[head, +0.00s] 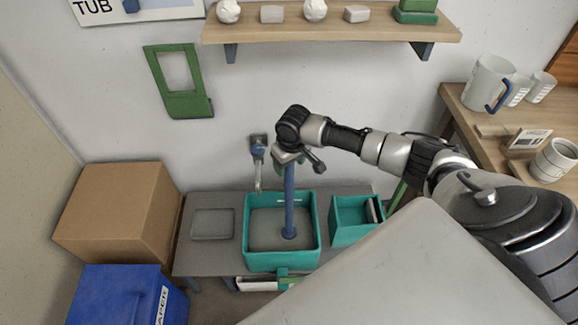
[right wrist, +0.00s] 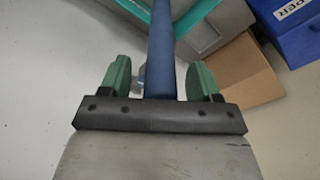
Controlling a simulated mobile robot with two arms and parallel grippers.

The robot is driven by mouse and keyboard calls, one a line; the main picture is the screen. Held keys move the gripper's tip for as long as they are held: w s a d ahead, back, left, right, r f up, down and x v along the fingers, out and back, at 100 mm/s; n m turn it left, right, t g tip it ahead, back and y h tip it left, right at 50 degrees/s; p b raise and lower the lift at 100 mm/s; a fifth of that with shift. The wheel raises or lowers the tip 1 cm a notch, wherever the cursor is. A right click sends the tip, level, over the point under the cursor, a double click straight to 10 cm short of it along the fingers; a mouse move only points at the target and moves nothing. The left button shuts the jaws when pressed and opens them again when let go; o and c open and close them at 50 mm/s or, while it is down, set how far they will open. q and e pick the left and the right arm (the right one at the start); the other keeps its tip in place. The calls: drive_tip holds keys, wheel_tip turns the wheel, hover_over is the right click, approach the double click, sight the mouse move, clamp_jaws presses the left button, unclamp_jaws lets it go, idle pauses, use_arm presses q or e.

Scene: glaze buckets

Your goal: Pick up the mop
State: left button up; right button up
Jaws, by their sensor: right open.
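A blue upright pole (head: 289,202) with a round blue foot stands in a square teal tub (head: 246,240); it looks like the mop, though no mop head can be made out. My right gripper (head: 287,160) is over the pole's upper end in the head view. In the right wrist view, the blue pole (right wrist: 161,50) runs between the two green fingers of my right gripper (right wrist: 160,80). The fingers are open, with a gap on both sides of the pole. My left gripper is not in view.
The tub stands on a low grey bench (head: 190,262) against the wall, beside a smaller teal box (head: 342,238). A cardboard box (head: 115,210) and blue bin (head: 120,295) are at left. A wall shelf (head: 330,30) is above; a wooden table (head: 480,125) is at right.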

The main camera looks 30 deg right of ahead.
drive_tip(key=shift+c, duration=0.3)
drive_tip(key=shift+r, duration=0.1)
clamp_jaws()
